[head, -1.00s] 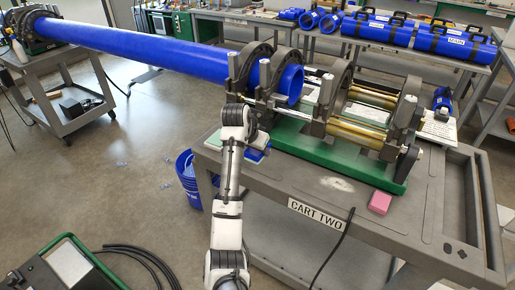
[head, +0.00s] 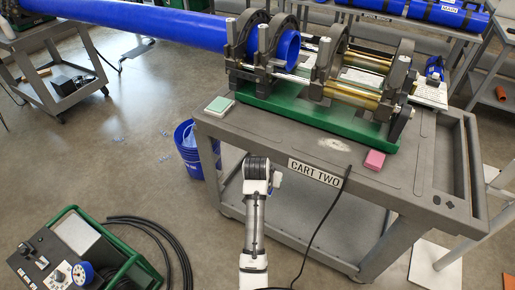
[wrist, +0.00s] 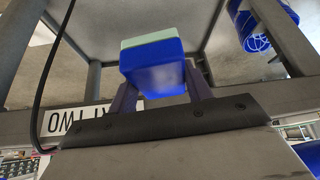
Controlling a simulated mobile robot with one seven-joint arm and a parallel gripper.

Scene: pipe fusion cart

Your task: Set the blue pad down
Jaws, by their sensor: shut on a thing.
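The blue pad (wrist: 153,78) shows in the wrist view as a blue block with a pale green layer along one face. My gripper (wrist: 160,84) is shut on it, with one finger at each side. In the head view my wrist (head: 257,172) is in front of the cart's near side, left of the CART TWO label; the fingers and the blue pad are hidden there. A pale green-topped pad (head: 219,106) lies on the left corner of the grey cart (head: 290,134). A pink pad (head: 375,160) lies near the cart's front edge.
The green-based fusion machine (head: 310,118) fills the back of the cart top, with the long blue pipe (head: 150,18) in it. A black cable (head: 325,215) hangs over the front edge. A blue bucket (head: 188,150) and a green control unit (head: 80,255) stand on the floor.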

